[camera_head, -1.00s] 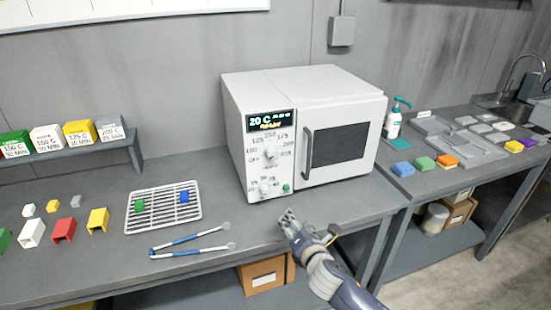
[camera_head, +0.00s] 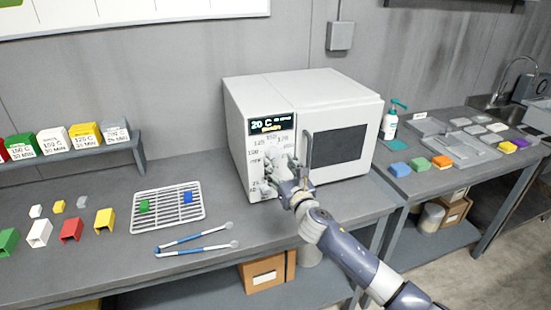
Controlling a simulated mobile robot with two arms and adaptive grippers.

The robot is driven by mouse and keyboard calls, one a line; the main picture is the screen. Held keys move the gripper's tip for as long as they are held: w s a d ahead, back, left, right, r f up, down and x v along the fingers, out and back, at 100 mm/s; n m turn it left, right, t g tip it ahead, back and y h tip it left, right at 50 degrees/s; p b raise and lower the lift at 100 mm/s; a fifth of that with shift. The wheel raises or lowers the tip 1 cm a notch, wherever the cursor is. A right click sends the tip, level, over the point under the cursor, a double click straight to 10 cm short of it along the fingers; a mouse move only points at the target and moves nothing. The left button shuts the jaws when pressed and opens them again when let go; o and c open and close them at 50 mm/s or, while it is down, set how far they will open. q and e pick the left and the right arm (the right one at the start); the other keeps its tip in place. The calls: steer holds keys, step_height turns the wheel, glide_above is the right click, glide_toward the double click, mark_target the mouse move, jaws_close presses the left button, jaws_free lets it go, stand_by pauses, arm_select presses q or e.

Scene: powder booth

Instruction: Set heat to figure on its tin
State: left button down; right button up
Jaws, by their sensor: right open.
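A white oven (camera_head: 300,90) stands on the grey bench with its door closed and a display (camera_head: 271,125) reading 20 C. Its dial panel (camera_head: 254,160) is on the left of the front, and my right gripper hides much of both knobs. My right gripper (camera_head: 275,168) is open in front of the panel, close to the knobs; whether it touches one I cannot tell. Labelled tins in red, green (camera_head: 21,146), white (camera_head: 53,140), yellow (camera_head: 86,134) and grey (camera_head: 115,130) stand on the shelf at left, with figures such as 150 C. My left gripper is not in view.
A wire rack (camera_head: 168,206) holds a green block (camera_head: 144,206) and a blue block (camera_head: 188,197). Blue-handled tongs (camera_head: 197,240) lie in front of it. Small coloured channel pieces (camera_head: 71,229) stand at left. A pump bottle (camera_head: 390,122) and trays (camera_head: 455,140) are on the right bench.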

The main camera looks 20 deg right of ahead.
mark_target(275, 158)
steer(key=shift+w, duration=2.35)
steer(key=shift+c, duration=0.5)
steer(key=c, duration=1)
